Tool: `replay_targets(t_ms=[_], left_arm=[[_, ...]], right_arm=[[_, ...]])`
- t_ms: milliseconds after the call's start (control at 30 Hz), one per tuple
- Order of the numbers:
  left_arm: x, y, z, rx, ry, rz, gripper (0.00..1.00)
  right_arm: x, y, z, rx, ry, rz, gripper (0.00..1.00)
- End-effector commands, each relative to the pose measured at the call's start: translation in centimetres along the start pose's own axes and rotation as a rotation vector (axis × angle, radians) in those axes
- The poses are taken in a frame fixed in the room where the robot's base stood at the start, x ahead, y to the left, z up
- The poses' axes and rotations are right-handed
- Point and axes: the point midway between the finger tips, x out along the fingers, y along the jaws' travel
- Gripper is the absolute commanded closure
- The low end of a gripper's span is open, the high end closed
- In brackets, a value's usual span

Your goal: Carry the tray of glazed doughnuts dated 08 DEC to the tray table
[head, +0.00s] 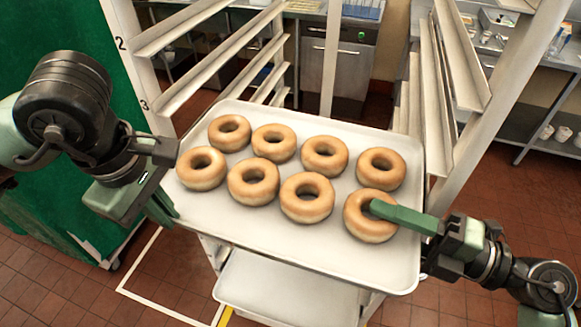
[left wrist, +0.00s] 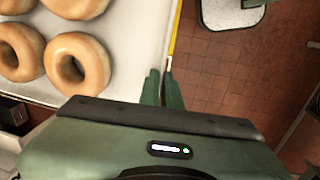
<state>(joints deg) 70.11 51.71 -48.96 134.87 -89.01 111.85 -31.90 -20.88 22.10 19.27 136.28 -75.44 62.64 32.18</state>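The white tray (head: 240,222) holds several glazed ring doughnuts (head: 306,197) and juts out level from a rack. I see no date label on it. My left gripper (head: 160,208) is at the tray's left edge. In the left wrist view its two fingers (left wrist: 161,88) are close together with the tray's rim (left wrist: 168,40) between them. My right gripper (head: 405,217) is at the right edge, with one green finger reaching over the rim and overlapping the front right doughnut (head: 368,228). Its other finger is hidden, so its grip is unclear.
The rack's rails (head: 205,65) and uprights stand behind and beside the tray. A lower empty tray (head: 285,290) sits beneath it. A green panel (head: 60,25) is at the left. Steel counters (head: 340,65) stand at the back. Tiled floor is open at the front left and right.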

Motion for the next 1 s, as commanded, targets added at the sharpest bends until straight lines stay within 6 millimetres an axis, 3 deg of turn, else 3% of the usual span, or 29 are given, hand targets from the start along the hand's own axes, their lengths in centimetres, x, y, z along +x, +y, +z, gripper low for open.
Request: replay_targets(t_ms=[467, 1000], left_arm=[[-0.3, 0.1, -0.1, -0.001, 0.001, 0.002, 1.00], [-3.2, 0.5, -0.1, -0.002, 0.002, 0.002, 1.00]], right_arm=[[0.0, 0.3, 0.0, -0.001, 0.000, 0.002, 1.00], [0.0, 3.2, 0.0, -0.005, 0.000, 0.001, 1.00]])
